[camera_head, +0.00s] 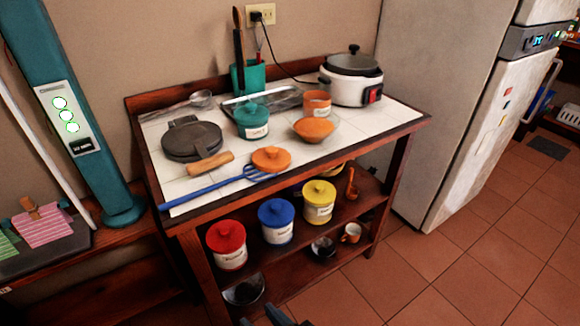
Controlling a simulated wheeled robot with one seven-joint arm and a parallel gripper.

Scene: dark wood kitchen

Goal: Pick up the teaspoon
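I cannot make out a teaspoon for certain. A metal ladle-like spoon (201,99) lies at the back left of the white tiled tabletop (355,123). An orange-brown spoon (351,184) is at the right of the shelf below, partly shadowed. Only dark tips of what looks like my gripper (268,318) show at the bottom edge, in front of and below the table. They are apart from both spoons. Most of the gripper is cut off, so I cannot see its opening.
Red, blue and yellow jars stand below. A fridge (440,110) bounds the right. The tiled floor in front is clear.

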